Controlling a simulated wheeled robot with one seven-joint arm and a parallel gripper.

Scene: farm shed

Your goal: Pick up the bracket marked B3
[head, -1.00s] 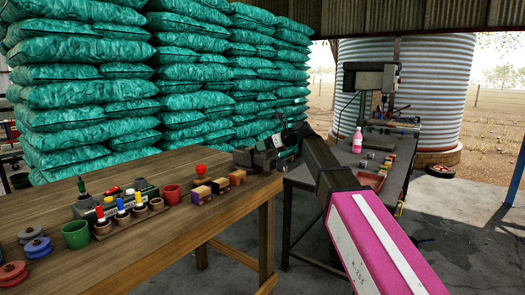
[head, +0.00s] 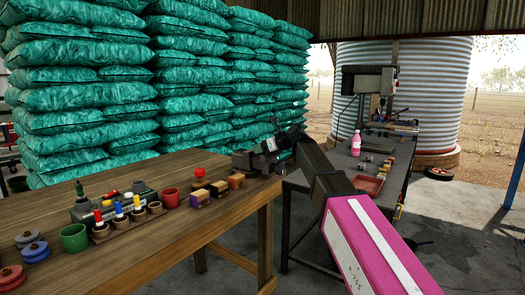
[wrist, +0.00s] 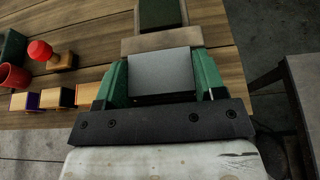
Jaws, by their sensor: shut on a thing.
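My gripper (wrist: 161,80) has two green fingers and is shut on a plain grey block-like piece, probably the bracket (wrist: 160,70). No B3 mark is readable on the face that shows. In the head view my gripper (head: 276,148) is at the far right end of the wooden bench, beside the dark vise (head: 244,160). In the wrist view the held piece lies just in front of a brownish block and a dark green part. I cannot tell whether it touches them.
The wooden bench (head: 150,235) holds small coloured blocks (head: 218,188), a red-knobbed piece (head: 199,173), cups and spools. A second, dark bench (head: 385,170) with a pink bottle (head: 356,143) and a drill press stands to the right. Teal sacks (head: 90,90) are stacked behind.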

